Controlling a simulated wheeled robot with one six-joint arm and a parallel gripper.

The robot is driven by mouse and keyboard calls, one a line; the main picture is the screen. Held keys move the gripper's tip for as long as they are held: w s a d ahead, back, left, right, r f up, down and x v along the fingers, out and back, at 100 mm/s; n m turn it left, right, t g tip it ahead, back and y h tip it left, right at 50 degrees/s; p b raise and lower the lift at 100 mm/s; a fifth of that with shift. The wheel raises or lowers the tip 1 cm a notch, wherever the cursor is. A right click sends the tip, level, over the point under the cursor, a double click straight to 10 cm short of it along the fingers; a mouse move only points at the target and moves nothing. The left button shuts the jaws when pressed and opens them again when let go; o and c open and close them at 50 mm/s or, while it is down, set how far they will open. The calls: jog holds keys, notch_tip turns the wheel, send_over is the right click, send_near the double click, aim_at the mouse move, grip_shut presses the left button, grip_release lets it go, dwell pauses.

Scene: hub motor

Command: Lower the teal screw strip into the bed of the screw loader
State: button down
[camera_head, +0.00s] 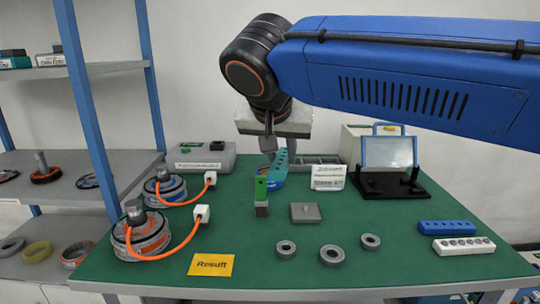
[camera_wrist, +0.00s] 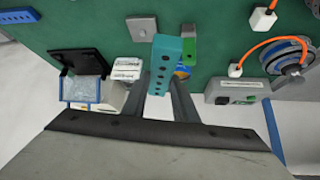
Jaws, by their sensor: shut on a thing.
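The teal screw strip (camera_wrist: 165,62), a long bar with a row of dark holes, is held between the two fingers of my gripper (camera_wrist: 164,88) in the wrist view. In the head view the strip (camera_head: 280,165) hangs tilted below my gripper (camera_head: 270,146), above the back middle of the green table. No device is clearly identifiable as the screw loader. A grey box with a label and a green button (camera_head: 205,157) stands at the back left; it also shows in the wrist view (camera_wrist: 238,97). Its label is unreadable, and I see no bed on it.
A green block (camera_head: 261,190) stands close in front of the strip, with a grey plate (camera_head: 305,212) beside it. A white labelled box (camera_head: 328,178) and a tablet stand (camera_head: 390,183) are to the right. Blue (camera_head: 455,227) and white (camera_head: 464,245) strips lie far right. Orange-cabled motors (camera_head: 143,238) are left.

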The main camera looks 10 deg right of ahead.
jog(key=shift+w+d+m+g+h, duration=0.65)
jog(key=shift+w+d+m+g, duration=1.45)
jog(key=shift+d, duration=4.5)
jog(key=shift+w+d+m+g+h, duration=1)
jog(key=shift+d+m, duration=2.1)
jog(key=shift+d, duration=3.55)
jog(key=shift+w+d+m+g+h, duration=0.35)
jog(key=shift+w+d+m+g, duration=1.45)
jog(key=shift+d, duration=4.8)
jog(key=shift+m+t, duration=0.5)
jog(key=shift+m, duration=0.3)
jog(key=shift+f, duration=6.2)
jog(key=shift+f, duration=0.15)
jog(key=shift+s+f, duration=0.1)
jog(key=shift+f, duration=0.8)
